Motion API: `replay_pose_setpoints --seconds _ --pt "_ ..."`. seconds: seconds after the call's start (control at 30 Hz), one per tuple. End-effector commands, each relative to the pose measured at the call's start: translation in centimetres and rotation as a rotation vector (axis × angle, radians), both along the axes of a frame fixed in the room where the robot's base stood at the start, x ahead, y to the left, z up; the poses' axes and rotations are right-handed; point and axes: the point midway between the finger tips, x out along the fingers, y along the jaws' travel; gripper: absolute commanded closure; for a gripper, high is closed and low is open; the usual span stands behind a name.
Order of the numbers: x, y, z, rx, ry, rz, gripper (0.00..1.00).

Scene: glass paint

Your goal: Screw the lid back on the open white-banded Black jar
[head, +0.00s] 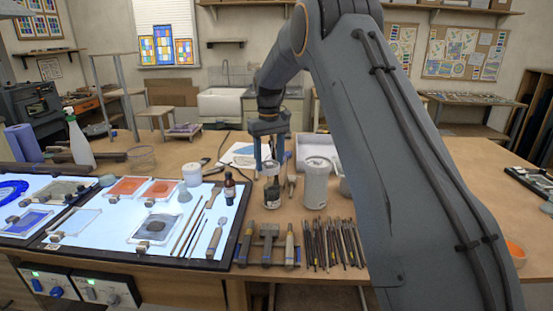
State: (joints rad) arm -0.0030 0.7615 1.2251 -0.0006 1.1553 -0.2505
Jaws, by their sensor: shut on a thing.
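My gripper (270,165) points down over the workbench, its fingers shut on a small dark, disc-like thing that looks like the lid (271,168). Directly below it stands a small upright jar (272,194) with dark contents, just right of the light panel. A pale band on the jar is too small to make out surely.
A large white container (315,184) stands close right of the jar. A brown bottle (229,188) stands left, on the edge of the light panel (175,200). Tools and brushes (330,244) lie in front. The bench right of my arm (460,165) is mostly clear.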

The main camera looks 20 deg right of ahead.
Motion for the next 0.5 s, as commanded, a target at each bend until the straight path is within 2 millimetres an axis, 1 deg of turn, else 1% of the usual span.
replay_pose_setpoints --seconds 0.2,0.5 --pt "-0.02 -0.72 -0.35 0.0 0.0 0.233 0.67" --pt "-0.08 -0.51 -0.78 0.0 0.0 0.625 0.67"
